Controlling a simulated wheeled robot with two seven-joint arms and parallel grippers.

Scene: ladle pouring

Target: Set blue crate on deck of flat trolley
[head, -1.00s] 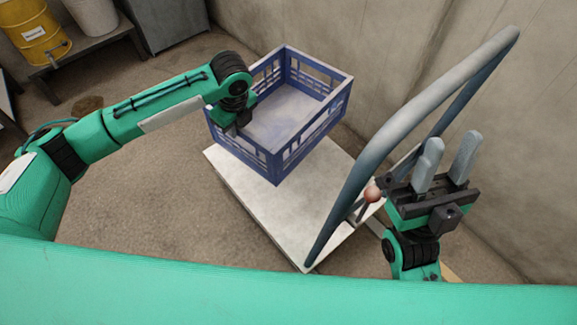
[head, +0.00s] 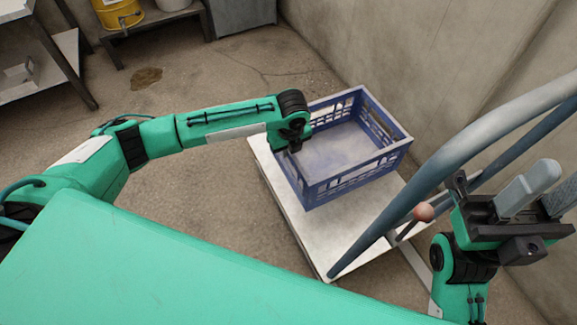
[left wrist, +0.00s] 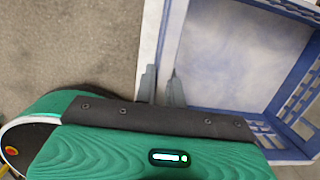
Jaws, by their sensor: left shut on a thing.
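The blue crate (head: 352,178) is open-topped and looks empty. In the head view it appears level over the white deck (head: 318,235) of the flat trolley; I cannot tell whether its bottom touches the deck. My left gripper (head: 292,147) is at the crate's left wall, its fingertips mostly hidden in the head view. In the left wrist view the two fingers (left wrist: 162,88) are shut on the crate's rim (left wrist: 172,40), with the deck's edge (left wrist: 150,35) to the left. My right gripper (head: 540,195) is open and empty, beside the trolley's handle.
The trolley's blue-grey handle (head: 440,165) rises on the right, with a reddish ball (head: 424,211) near my right gripper. A concrete wall (head: 450,70) stands behind. A yellow container (head: 118,12) and a shelf (head: 45,55) are at the far left. Floor left of the trolley is clear.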

